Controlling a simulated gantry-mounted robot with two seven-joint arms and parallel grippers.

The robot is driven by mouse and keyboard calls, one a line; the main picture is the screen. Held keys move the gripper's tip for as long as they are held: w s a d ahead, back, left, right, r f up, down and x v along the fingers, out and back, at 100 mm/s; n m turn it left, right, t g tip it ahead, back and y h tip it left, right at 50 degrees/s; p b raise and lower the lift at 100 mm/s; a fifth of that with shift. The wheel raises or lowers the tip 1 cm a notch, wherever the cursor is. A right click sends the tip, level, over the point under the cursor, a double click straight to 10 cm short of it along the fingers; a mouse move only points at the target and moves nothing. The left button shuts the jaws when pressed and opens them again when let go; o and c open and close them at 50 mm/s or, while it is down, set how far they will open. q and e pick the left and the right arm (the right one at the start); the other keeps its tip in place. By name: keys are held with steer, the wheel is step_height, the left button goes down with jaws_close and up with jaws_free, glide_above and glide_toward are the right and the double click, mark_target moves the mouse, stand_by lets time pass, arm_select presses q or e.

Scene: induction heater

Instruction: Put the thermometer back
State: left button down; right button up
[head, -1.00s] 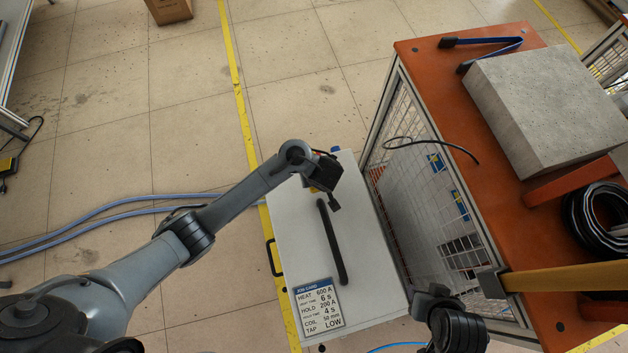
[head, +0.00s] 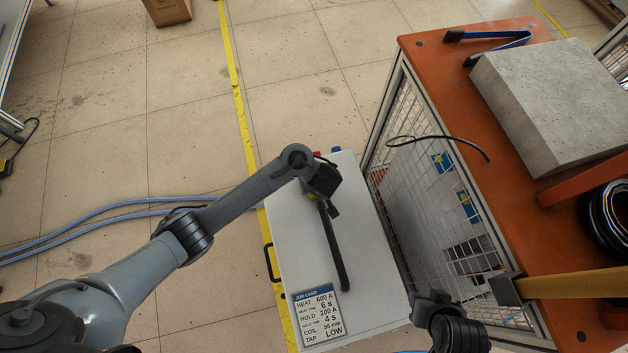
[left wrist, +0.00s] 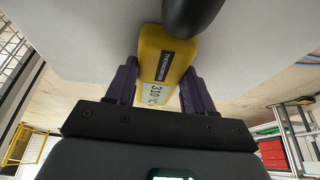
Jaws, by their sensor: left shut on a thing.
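The yellow thermometer (left wrist: 160,60) with its numeric display shows in the left wrist view, between the two dark fingers of my left gripper (left wrist: 160,80). The fingers press on its two sides. In the head view my left gripper (head: 322,188) is over the far part of the grey cabinet's top (head: 295,235), by the far end of a black bar handle (head: 335,255). Only a small bit of yellow shows there; the rest is hidden by the gripper.
A job card (head: 319,316) lies on the cabinet's near end. To the right stands an orange-topped mesh cage (head: 425,65) with a grey block (head: 560,100) and a black coil (head: 608,225). A thin black cable (head: 440,139) hangs over its edge.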

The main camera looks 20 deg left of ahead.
arm_select(q)
steer(key=shift+c, duration=2.1)
jaws_free()
steer(key=shift+s+d+r+p, duration=0.1)
steer(key=shift+s+r+p, duration=0.05)
steer(key=shift+r+p, duration=0.5)
steer(key=p+v, duration=0.8)
steer(key=v, duration=0.2)
steer(key=s+a+r+m+h, duration=0.1)
steer(key=s+a+r+m, duration=0.3)
steer(key=s, duration=0.5)
steer(key=s+a+r+m+h, duration=0.2)
steer(key=s+a+r+m, duration=0.2)
steer(key=s+a, duration=0.3)
steer(key=shift+s+r+m, duration=0.4)
steer(key=shift+s+m, duration=0.3)
steer(key=shift+s, duration=0.45)
steer(key=shift+p, duration=0.3)
